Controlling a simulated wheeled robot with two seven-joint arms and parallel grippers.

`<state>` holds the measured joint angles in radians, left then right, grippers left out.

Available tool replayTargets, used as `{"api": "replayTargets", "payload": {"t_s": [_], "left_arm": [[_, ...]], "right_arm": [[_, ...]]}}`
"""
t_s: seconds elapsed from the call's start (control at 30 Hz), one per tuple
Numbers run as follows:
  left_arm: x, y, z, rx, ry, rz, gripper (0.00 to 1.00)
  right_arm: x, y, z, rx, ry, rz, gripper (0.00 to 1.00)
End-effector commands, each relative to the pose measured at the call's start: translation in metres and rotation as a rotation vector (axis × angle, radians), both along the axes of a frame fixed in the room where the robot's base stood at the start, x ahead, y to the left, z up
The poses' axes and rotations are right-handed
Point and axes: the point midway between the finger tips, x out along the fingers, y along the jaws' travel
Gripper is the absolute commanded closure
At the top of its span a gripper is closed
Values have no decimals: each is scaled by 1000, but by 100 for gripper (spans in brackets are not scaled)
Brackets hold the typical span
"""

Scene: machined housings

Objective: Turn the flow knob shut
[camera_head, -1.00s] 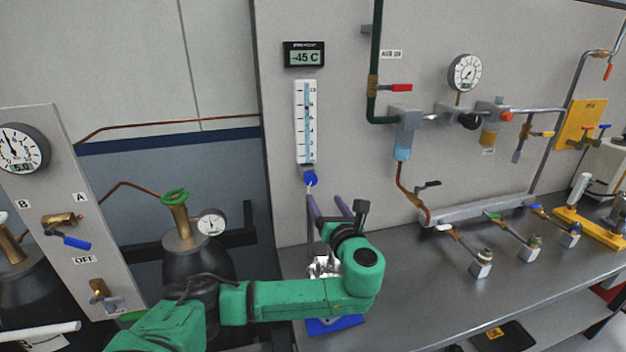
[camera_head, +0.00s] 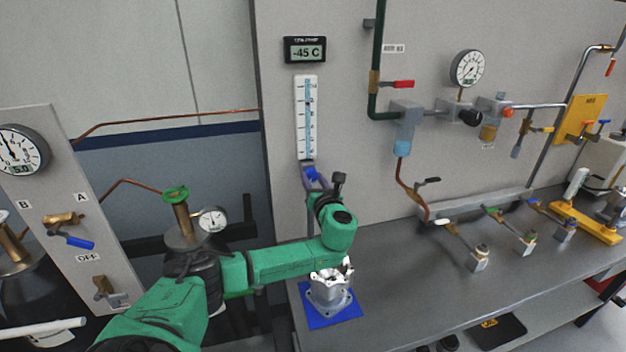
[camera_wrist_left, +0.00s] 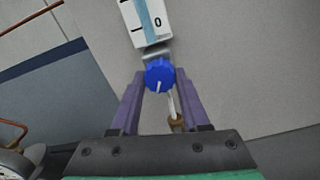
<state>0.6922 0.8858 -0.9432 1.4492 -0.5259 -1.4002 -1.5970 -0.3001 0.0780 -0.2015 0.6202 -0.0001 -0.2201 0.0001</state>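The blue flow knob (camera_head: 312,174) sits at the foot of the white flow gauge (camera_head: 306,118) on the grey wall panel. In the left wrist view the knob (camera_wrist_left: 159,75) shows its ribbed face with a white pointer line slanting toward the lower left. My left gripper (camera_head: 315,177) is up at the knob, its purple fingers on either side of it. In the left wrist view the left gripper (camera_wrist_left: 160,77) is open around the knob, the fingertips very close to its sides; I cannot tell whether they touch. My right gripper is out of view.
A silver machined housing (camera_head: 330,290) stands on a blue mat (camera_head: 316,318) on the grey bench, below my left forearm. A display (camera_head: 305,50) reading -45 C hangs above the gauge. Valves and pipes line the wall to the right.

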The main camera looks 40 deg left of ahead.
Motion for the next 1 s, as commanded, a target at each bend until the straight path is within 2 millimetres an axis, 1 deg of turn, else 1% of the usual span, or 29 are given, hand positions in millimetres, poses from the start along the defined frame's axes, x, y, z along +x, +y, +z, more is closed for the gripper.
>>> {"api": "replayTargets", "payload": {"t_s": [0.17,0.37,1.0], "left_arm": [[0,0,-1,-7,-9,1,100],[0,-1,-2,-47,-64,0,100],[0,-1,-2,-295,-425,2,100]], "right_arm": [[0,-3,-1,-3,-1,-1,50],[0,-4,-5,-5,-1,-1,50],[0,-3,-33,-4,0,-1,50]]}}
